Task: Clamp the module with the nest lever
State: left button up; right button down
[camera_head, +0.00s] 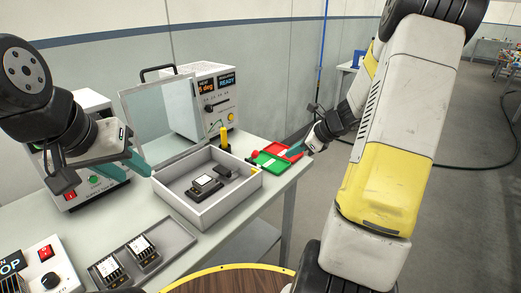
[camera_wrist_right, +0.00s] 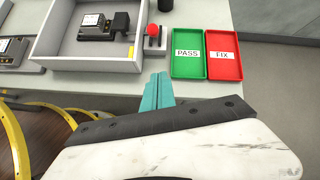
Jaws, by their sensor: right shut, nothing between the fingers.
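The module (camera_head: 203,182), dark with a white label, sits in the nest inside the open grey box (camera_head: 222,206). The module also shows in the right wrist view (camera_wrist_right: 92,20). A black block that looks like the nest lever (camera_head: 223,172) is at its right end, and also shows in the right wrist view (camera_wrist_right: 121,21). I cannot tell the lever's exact position. My left gripper (camera_head: 136,170) is left of the box, its teal fingers apart and empty. My right gripper (camera_wrist_right: 159,78) is shut and empty, outside the box near its right end.
A green PASS tray (camera_wrist_right: 188,60) and red FIX tray (camera_wrist_right: 224,60) lie right of the box. A red button (camera_wrist_right: 152,31) stands between box and trays. A clear raised lid (camera_head: 158,115) stands behind the box. A holder (camera_head: 165,262) with two modules lies in front.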

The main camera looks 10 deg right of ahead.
aim_at(253, 158)
jog(key=x, duration=1)
jog(key=shift+w+a, duration=0.1)
jog(key=shift+a, duration=0.15)
jog(key=shift+w+a+r, duration=0.55)
jog(key=shift+a+r, duration=0.2)
jog(key=shift+a, duration=0.1)
jog(key=shift+w+a+r, duration=0.25)
jog(key=shift+w+a, duration=0.05)
jog(key=shift+a, duration=0.05)
